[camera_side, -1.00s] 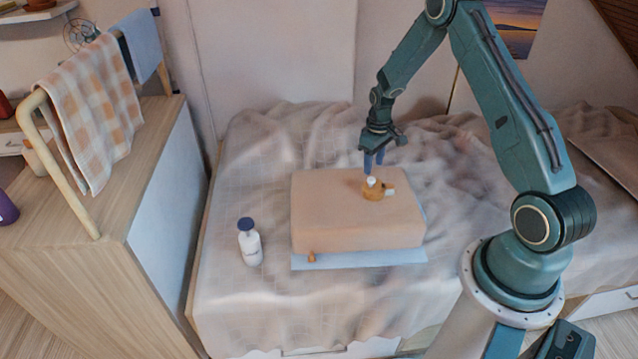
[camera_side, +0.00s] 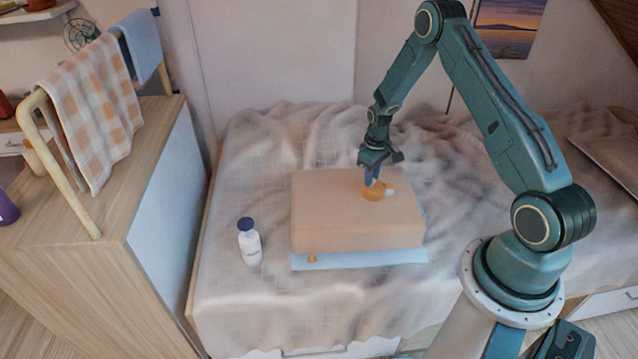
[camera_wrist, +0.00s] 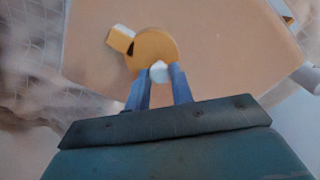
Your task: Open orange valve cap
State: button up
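The valve is an orange round body (camera_side: 374,194) on top of a peach-coloured block, with a pale side stub (camera_side: 390,189). In the wrist view the orange disc (camera_wrist: 153,45) carries a small white cap (camera_wrist: 159,72) near its lower edge, and the side stub (camera_wrist: 120,38) points up and left. My gripper (camera_side: 371,183) points down over the valve. In the wrist view its two blue fingers (camera_wrist: 161,76) stand apart, one on each side of the white cap. I cannot tell whether they touch it. In the side view the fingers hide most of the cap.
A white bottle with a blue cap (camera_side: 249,243) stands to the left. Space around the block is clear.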

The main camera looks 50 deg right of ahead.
grip_shut()
jog(key=n, duration=0.1)
jog(key=s+a+n, duration=0.1)
jog(key=n, duration=0.1)
jog(key=s+n, duration=0.1)
jog(key=shift+a+n, duration=0.25)
jog(key=shift+n, duration=0.15)
jog(key=s+n, duration=0.2)
jog(key=n, duration=0.1)
jog(key=s+n, duration=0.1)
jog(key=n, duration=0.1)
jog(key=shift+a, duration=0.3)
jog(key=s+n, duration=0.1)
jog(key=n, duration=0.1)
jog(key=s+n, duration=0.1)
jog(key=n, duration=0.1)
jog(key=shift+s+d+n, duration=0.2)
jog(key=shift+d+n, duration=0.15)
jog(key=shift+n, duration=0.05)
jog(key=shift+s+d+n, duration=0.3)
jog(key=shift+s+n, duration=0.1)
jog(key=shift+n, duration=0.55)
jog(key=shift+s+d+n, duration=0.25)
jog(key=shift+s+n, duration=0.1)
jog(key=shift+n, duration=0.6)
